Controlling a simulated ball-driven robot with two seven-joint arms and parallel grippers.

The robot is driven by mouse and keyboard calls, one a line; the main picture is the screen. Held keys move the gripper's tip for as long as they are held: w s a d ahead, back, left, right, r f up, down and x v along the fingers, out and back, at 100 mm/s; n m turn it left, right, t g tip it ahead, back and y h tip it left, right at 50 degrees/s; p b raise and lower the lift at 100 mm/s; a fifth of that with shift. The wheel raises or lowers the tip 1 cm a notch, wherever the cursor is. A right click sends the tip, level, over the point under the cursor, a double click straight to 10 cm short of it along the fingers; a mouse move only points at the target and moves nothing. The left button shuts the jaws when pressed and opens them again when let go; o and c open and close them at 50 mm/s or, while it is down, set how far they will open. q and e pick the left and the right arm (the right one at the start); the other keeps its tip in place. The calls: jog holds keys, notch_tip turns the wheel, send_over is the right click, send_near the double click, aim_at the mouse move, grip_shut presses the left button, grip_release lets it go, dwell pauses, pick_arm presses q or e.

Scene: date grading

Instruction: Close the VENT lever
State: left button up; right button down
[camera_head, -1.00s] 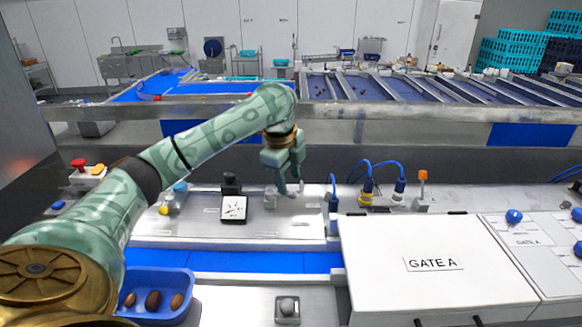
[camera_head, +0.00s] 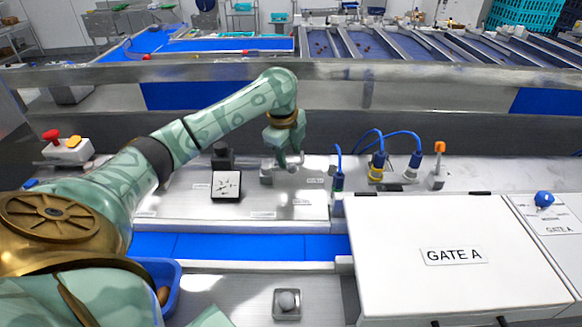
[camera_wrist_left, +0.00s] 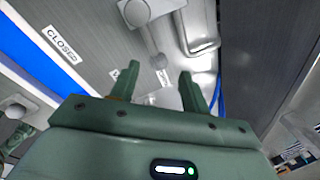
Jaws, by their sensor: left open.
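A small pale grey lever (camera_head: 268,173) stands on the grey panel, beside my left gripper (camera_head: 290,162). I take it for the VENT lever, but its labels are too small to read in the head view. In the left wrist view, a lever with a light rod (camera_wrist_left: 150,38) runs from a square base to a rounded end. That end lies near the gap between the fingertips of my left gripper (camera_wrist_left: 160,72). The fingers are apart, with nothing visibly clamped. A "CLOSED" label (camera_wrist_left: 60,43) lies left of the lever. My right gripper is not in view.
Blue-cabled connectors (camera_head: 377,165) and an orange-tipped switch (camera_head: 438,165) stand to the right. The white GATE A cover (camera_head: 450,225) fills the front right. A blue tray (camera_head: 172,272) is partly hidden by my arm.

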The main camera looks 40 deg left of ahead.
aim_at(291, 165)
pick_arm(q)
jog(key=f, duration=0.3)
jog(key=shift+w+d, duration=0.1)
jog(key=shift+w, duration=0.1)
jog(key=shift+w+f+b, duration=0.15)
jog(key=shift+f+b, duration=0.15)
jog(key=shift+f, duration=0.35)
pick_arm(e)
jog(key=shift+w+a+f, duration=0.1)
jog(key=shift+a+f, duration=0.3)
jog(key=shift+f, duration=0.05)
